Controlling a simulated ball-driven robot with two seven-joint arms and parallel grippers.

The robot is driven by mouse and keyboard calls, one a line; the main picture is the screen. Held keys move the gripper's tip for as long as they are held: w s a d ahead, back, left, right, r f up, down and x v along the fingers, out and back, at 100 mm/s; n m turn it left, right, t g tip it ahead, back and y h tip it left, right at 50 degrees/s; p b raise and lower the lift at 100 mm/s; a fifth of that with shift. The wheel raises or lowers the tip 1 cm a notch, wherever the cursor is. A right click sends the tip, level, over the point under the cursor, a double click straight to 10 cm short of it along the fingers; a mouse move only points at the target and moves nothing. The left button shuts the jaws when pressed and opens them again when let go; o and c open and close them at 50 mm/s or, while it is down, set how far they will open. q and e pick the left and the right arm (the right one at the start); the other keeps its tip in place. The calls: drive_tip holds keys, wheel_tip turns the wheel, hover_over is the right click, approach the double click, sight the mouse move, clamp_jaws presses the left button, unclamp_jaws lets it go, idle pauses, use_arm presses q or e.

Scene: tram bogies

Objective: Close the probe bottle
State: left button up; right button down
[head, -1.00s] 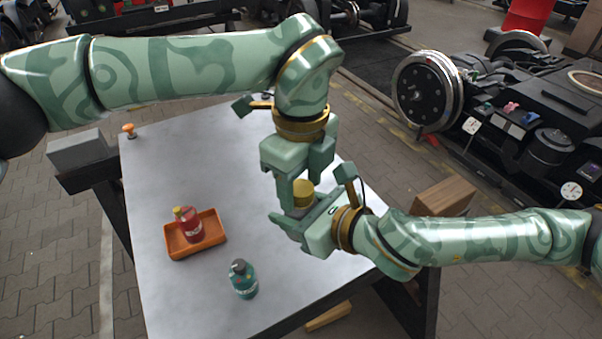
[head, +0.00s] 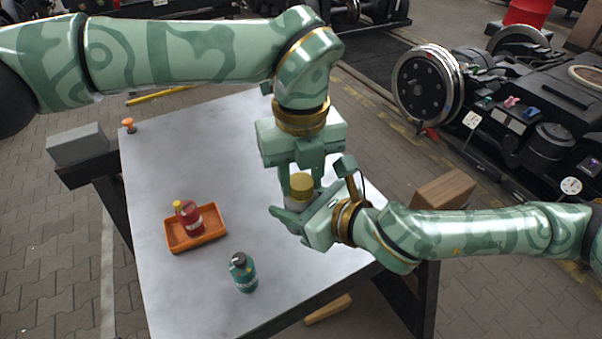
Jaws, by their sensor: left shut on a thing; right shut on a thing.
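The probe bottle (head: 296,204) has a pale grey body, only partly visible, and stands roughly upright above the table. A yellow cap (head: 302,184) sits at its top; I cannot tell how tightly it is seated. My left gripper (head: 301,183) comes down from above and is shut on the yellow cap, with one finger on each side. My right gripper (head: 295,214) comes from the right and is shut on the bottle's body below the cap, hiding much of it.
A grey table (head: 190,290) lies below. On it are an orange tray (head: 208,238) with a red bottle (head: 189,215), a teal bottle (head: 243,272) with a dark cap, and an orange knob (head: 129,126) at the far left corner.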

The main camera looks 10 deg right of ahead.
use_arm(q)
drive_tip(key=o, duration=1.1)
drive_tip(key=shift+r, duration=2.3)
drive_tip(key=shift+c, duration=0.5)
